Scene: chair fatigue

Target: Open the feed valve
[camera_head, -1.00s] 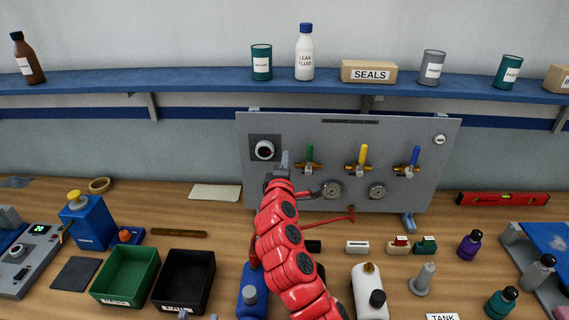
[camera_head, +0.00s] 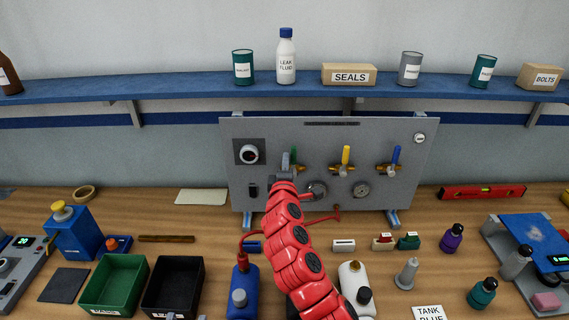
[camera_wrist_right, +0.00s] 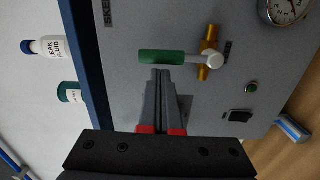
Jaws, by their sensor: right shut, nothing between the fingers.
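A grey panel (camera_head: 405,135) stands upright at the back of the bench with three valves on brass fittings: a green handle (camera_head: 294,155), a yellow handle (camera_head: 346,155) and a blue handle (camera_head: 396,155). All three handles point up. I cannot read which is the feed valve. My right gripper (camera_head: 286,160) is shut and empty, just left of the green handle and partly covering it. In the right wrist view the fingertips (camera_wrist_right: 163,72) are right beside the green handle (camera_wrist_right: 155,56). I cannot tell whether they touch it.
A green bin (camera_head: 112,262), a black bin (camera_head: 160,262) and several bottles stand on the bench in front. A blue shelf (camera_head: 190,90) runs above.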

